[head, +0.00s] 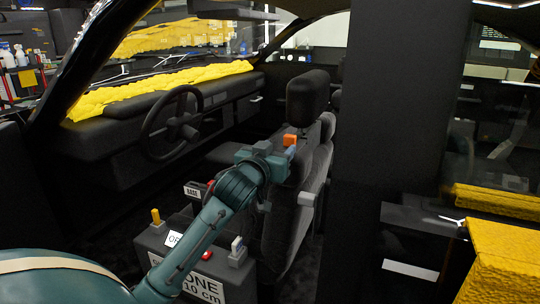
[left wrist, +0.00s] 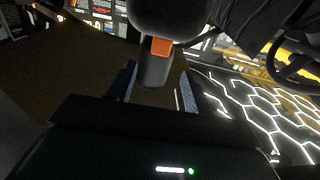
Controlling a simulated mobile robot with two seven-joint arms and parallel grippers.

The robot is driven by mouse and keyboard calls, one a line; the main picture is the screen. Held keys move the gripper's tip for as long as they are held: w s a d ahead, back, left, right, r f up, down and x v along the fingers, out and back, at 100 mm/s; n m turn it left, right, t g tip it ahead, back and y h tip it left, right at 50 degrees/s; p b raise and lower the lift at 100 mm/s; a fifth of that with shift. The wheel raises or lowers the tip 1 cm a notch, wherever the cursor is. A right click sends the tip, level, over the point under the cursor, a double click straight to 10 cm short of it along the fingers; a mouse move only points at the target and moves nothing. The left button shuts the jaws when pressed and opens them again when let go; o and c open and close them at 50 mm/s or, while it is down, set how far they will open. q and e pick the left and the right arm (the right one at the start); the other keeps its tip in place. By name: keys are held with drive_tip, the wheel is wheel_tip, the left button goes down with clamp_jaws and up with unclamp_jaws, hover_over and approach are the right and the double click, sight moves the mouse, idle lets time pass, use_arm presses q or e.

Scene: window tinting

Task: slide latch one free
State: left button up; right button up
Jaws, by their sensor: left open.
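A small orange block (head: 290,139) shows at the side of the dark car seat, just beyond my left gripper (head: 280,158). In the left wrist view the orange block (left wrist: 160,47) is on a dark post-like part (left wrist: 155,72), which stands between my two spread fingers. My left gripper is open; I cannot tell whether either finger touches that part. No label names the block as latch one. My right gripper is not in view.
The seat's headrest (head: 307,95) rises close behind the gripper. A grey box (head: 157,240) with a yellow knob (head: 156,216) and "ONE 10 cm" label (head: 203,287) stands below my arm. The steering wheel (head: 172,124) is at left, a dark pillar (head: 398,110) at right.

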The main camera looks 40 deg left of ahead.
use_arm(q)
drive_tip(key=shift+v, duration=2.1)
